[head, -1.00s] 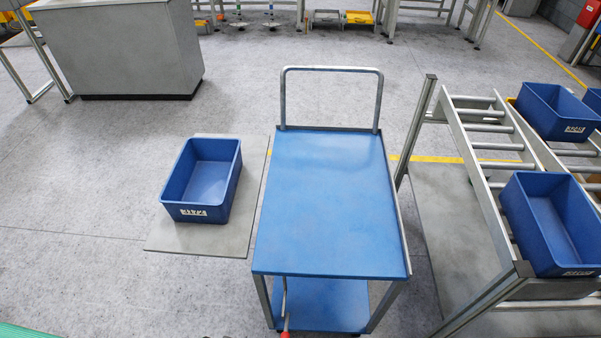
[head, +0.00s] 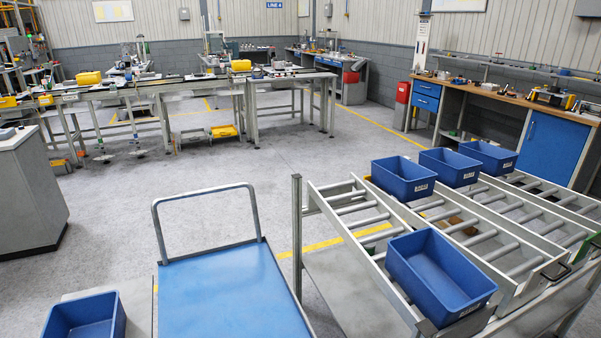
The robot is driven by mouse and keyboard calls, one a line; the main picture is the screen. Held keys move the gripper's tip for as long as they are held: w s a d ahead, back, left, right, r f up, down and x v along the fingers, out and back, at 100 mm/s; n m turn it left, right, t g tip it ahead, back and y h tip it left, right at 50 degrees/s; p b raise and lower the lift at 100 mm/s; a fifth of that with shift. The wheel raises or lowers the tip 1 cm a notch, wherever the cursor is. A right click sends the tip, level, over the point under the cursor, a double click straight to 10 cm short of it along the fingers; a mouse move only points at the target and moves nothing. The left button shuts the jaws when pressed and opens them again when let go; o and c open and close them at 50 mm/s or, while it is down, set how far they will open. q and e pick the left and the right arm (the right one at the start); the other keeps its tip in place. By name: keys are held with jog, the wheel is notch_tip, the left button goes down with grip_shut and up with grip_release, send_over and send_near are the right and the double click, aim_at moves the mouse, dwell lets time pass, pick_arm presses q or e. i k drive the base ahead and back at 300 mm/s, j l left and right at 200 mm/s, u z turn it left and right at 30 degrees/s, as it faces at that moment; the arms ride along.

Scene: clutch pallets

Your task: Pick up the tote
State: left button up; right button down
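Several blue totes show in the head view. One open, empty tote (head: 86,318) sits at the lower left on a grey board and is cut off by the bottom edge. Another empty tote (head: 439,272) rests near the front end of the roller rack (head: 352,222). Three more totes, a left one (head: 403,180), a middle one (head: 449,167) and a right one (head: 488,157), stand side by side farther back on the rack. Neither of my grippers is in view.
A cart with a blue top (head: 225,295) and grey handle stands between the left tote and the rack. A grey cabinet (head: 30,190) is at the left edge. Workbenches (head: 190,90) line the back, and a wooden-topped bench (head: 500,98) the right. The middle floor (head: 300,145) is clear.

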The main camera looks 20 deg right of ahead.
aim_at(446, 287)
jog(key=l+z, duration=0.1)
jog(key=z, duration=1.4)
